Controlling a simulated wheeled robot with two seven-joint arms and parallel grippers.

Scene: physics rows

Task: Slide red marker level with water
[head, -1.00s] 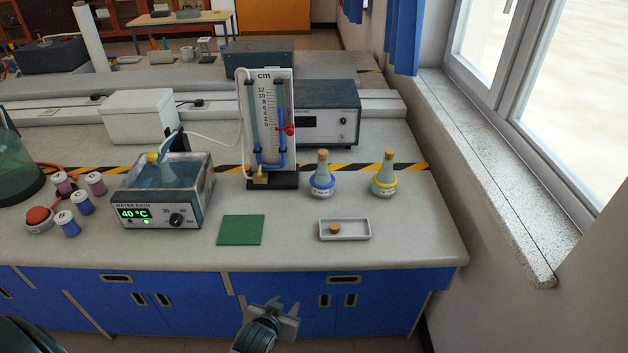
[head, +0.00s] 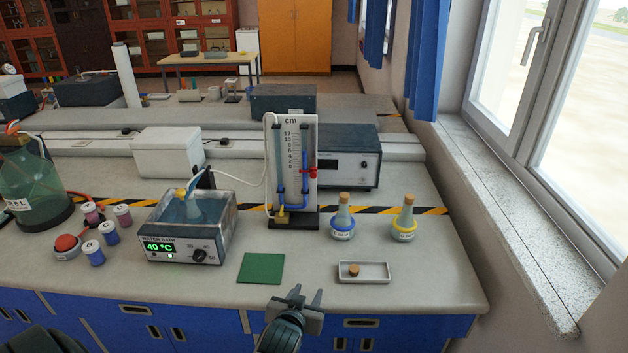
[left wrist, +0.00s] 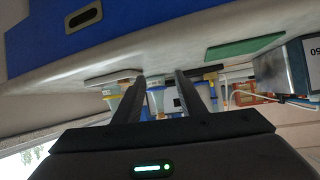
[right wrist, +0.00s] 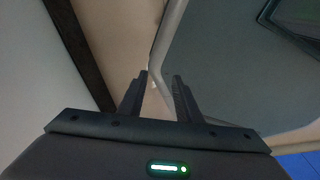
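The manometer board (head: 305,131) stands upright on a black base on the bench, with a cm scale and a U-shaped tube. The red marker (head: 311,171) sits at the right edge of the board, beside the right tube. Blue water (head: 304,160) shows in the tube; its right column seems to reach above the marker, though small in view. My left gripper (head: 306,295) is open and empty, at the bench's front edge, below and well apart from the marker. My right gripper (right wrist: 160,78) is open and empty in the right wrist view; the head view does not show it.
A water bath (head: 190,232) stands left of the board. Two stoppered flasks, blue-ringed (head: 343,222) and yellow-ringed (head: 404,222), stand to its right. A green mat (head: 261,268) and a white tray (head: 376,279) lie in front. A grey instrument (head: 350,160) is behind.

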